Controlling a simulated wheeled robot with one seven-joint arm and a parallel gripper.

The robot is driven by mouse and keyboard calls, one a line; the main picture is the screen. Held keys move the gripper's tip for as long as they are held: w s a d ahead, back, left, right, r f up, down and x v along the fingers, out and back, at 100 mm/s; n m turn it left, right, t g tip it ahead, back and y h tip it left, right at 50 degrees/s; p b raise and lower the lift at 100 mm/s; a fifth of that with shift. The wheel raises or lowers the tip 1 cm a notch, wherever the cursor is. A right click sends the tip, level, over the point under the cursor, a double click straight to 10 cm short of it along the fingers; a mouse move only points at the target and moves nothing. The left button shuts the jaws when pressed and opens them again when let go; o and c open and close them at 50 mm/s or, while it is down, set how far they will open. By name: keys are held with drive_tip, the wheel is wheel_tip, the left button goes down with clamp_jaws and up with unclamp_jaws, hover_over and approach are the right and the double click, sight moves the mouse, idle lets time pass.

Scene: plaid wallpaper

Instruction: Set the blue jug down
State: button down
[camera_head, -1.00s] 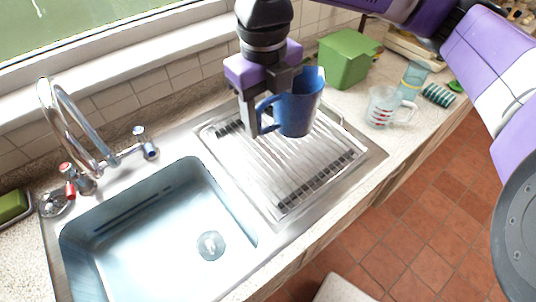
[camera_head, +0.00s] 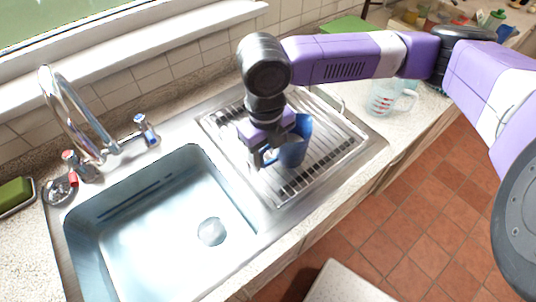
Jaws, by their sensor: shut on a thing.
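The blue jug (camera_head: 294,150) is upright at the drying rack (camera_head: 335,150) beside the sink. My gripper (camera_head: 262,160) is on the jug's left side, shut on the jug at its handle. The jug's base is low over the rack bars, and I cannot tell whether it touches them. My wrist and gripper hide part of the jug's left side and the rack behind it.
The sink basin (camera_head: 160,235) lies to the left with a tap (camera_head: 75,115) behind it. A glass measuring cup (camera_head: 388,97) stands right of the rack. A green box (camera_head: 345,27) is mostly hidden behind my arm. The rack's front right is clear.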

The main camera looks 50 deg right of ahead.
drive_tip(key=shift+f, duration=0.45)
drive_tip(key=shift+f, duration=0.15)
drive_tip(key=c, duration=0.6)
unclamp_jaws()
drive_tip(key=shift+o, duration=0.2)
